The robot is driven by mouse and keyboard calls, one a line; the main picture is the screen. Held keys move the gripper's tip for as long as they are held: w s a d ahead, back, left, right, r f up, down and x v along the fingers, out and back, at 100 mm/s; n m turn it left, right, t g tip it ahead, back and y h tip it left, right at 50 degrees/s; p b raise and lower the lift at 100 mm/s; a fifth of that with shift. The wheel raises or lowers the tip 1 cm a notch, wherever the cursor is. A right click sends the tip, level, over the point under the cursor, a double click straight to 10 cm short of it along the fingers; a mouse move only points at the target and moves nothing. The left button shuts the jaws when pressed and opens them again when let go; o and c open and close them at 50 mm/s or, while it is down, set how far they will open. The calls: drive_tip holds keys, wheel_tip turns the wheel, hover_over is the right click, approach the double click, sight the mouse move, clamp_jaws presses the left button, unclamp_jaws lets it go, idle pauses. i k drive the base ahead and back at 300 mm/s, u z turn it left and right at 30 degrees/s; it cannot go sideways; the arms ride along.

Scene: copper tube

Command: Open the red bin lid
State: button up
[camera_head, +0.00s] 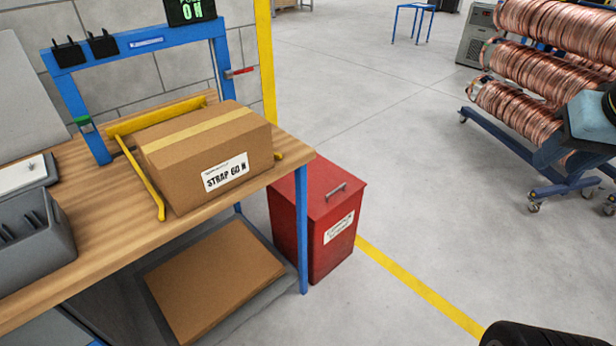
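The red bin (313,236) stands on the floor beside the right end of the workbench, with a white label on its front. The bench's corner and blue leg hide part of the bin's left side. My gripper does not show in this view.
A wooden workbench (110,240) fills the left and holds a cardboard box (206,150) inside a yellow frame. Copper coils (555,30) hang on a blue wheeled rack at the right. A black tyre-like object (540,335) is at bottom right. The floor right of the bin is clear.

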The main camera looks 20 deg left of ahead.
sight(329, 186)
drive_tip(key=u, duration=0.6)
drive_tip(key=i, duration=1)
drive_tip(key=u, duration=0.65)
drive_tip(key=k, duration=0.9)
drive_tip(key=u, duration=0.15)
drive_tip(key=i, duration=0.95)
drive_tip(key=z, duration=0.1)
